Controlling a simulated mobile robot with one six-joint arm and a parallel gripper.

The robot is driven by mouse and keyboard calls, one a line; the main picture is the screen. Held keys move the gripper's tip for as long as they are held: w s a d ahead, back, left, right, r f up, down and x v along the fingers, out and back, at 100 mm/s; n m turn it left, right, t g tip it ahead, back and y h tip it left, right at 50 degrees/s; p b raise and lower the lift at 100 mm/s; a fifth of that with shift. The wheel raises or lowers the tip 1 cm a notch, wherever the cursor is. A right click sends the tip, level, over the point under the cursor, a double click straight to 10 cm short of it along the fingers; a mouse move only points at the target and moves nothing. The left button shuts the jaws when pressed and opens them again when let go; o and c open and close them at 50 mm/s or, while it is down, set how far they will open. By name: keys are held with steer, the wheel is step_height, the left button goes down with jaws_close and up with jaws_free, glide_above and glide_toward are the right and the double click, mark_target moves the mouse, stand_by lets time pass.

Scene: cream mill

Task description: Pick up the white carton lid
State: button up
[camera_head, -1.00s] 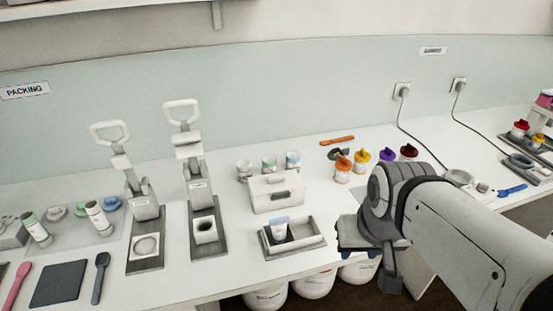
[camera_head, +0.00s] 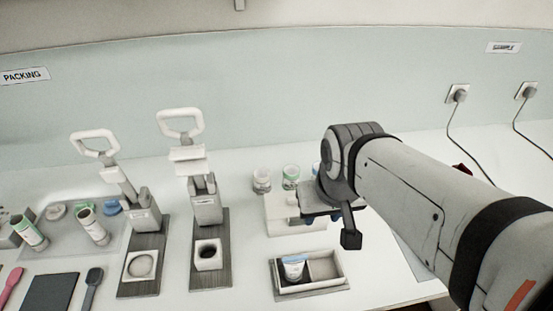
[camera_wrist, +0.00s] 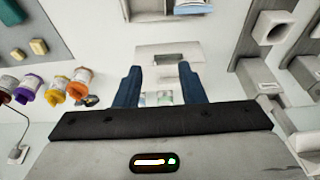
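The white carton lid (camera_head: 280,212) is a pale box-like piece with a slot on top, standing behind the open carton tray. In the head view my gripper (camera_head: 308,215) covers its right part. In the wrist view the lid (camera_wrist: 145,58) lies just ahead of the fingertips, with its grey slot facing the camera. My gripper (camera_wrist: 160,70) is open, its two blue fingers apart with nothing held between them. I cannot tell the height of the fingertips over the lid.
The open white tray (camera_head: 335,283) with a small white-and-blue tube (camera_head: 293,268) stands in front of the lid. Small jars (camera_head: 262,180) stand close behind it. A lever press (camera_head: 207,205) stands to the left. Orange, yellow and purple-topped jars (camera_wrist: 56,90) show in the wrist view.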

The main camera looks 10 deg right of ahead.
steer(key=shift+o, duration=0.4)
steer(key=o, duration=0.3)
steer(key=shift+w+r, duration=0.25)
steer(key=shift+w, duration=0.2)
steer(key=o, duration=0.4)
steer(key=shift+g, duration=0.7)
steer(key=w, duration=0.2)
steer(key=w+a+p, duration=0.1)
steer(key=w+p, duration=0.1)
steer(key=w, duration=0.1)
steer(key=shift+w+a, duration=0.3)
steer(key=shift+a, duration=0.05)
steer(key=g+p, duration=0.2)
glide_toward(296, 212)
steer(key=w+r, duration=0.1)
steer(key=w, duration=0.1)
steer(key=shift+w+f, duration=0.3)
steer(key=shift+f, duration=0.05)
steer(key=shift+d+f+p, duration=0.2)
steer(key=shift+f+p, duration=0.35)
steer(key=shift+f, duration=1.25)
steer(key=shift+d+f+p, duration=0.15)
steer(key=shift+f+p, duration=0.4)
steer(key=shift+f, duration=1.25)
